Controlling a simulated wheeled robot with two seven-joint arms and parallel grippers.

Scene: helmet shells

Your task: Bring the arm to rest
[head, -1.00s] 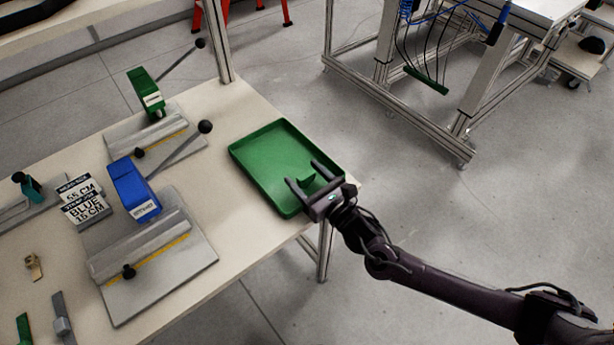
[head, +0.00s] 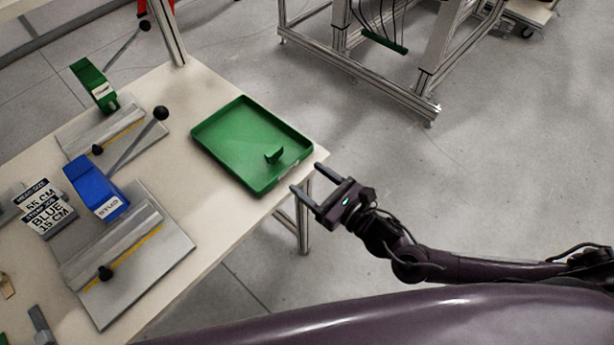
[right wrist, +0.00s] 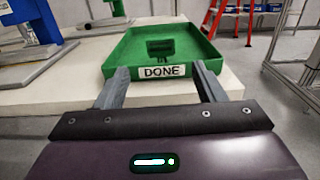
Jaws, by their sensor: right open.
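My right gripper (head: 312,187) is open and empty in the head view, off the table's front right edge and apart from the green tray (head: 222,165). In the right wrist view its two fingers (right wrist: 160,88) are spread, with the tray (right wrist: 118,62) beyond them, showing a label that reads DONE (right wrist: 162,71). A small green piece (head: 273,155) lies in the tray, near its right side. My left gripper does not show.
A blue clamp tool (head: 97,190) and a green one (head: 93,83), with ball-ended levers, stand on the table (head: 205,225). Open floor (head: 420,180) lies right of the table; a metal frame (head: 365,75) stands behind.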

